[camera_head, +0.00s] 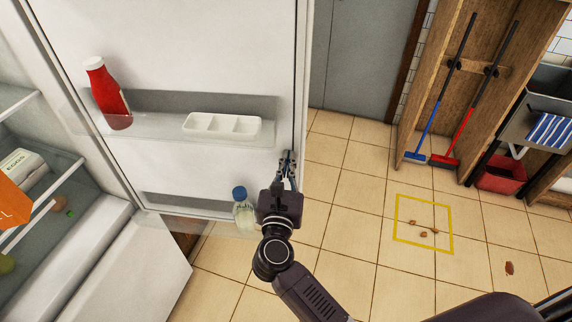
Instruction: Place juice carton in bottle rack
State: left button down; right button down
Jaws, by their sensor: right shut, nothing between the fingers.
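The fridge door (210,50) stands open and carries clear racks on its inner side. The lower bottle rack (175,207) holds a clear bottle with a blue cap (243,212). My right gripper (288,160) is shut and empty, at the free edge of the door, just right of the bottle; I cannot tell if it touches the door. An orange, lettered box (12,202), cut off by the left edge, is in front of the fridge shelves; it may be the juice carton, but I cannot be sure. My left gripper is out of view.
The upper door rack (160,128) holds a red bottle (108,95) and a white tray (222,124). An egg box (20,168) sits inside the fridge. Brown bits lie in a yellow floor square (425,246). Brooms stand in wooden shelving (432,80).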

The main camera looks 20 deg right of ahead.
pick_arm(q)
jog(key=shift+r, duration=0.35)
pick_arm(e)
jog(key=shift+w, duration=0.15)
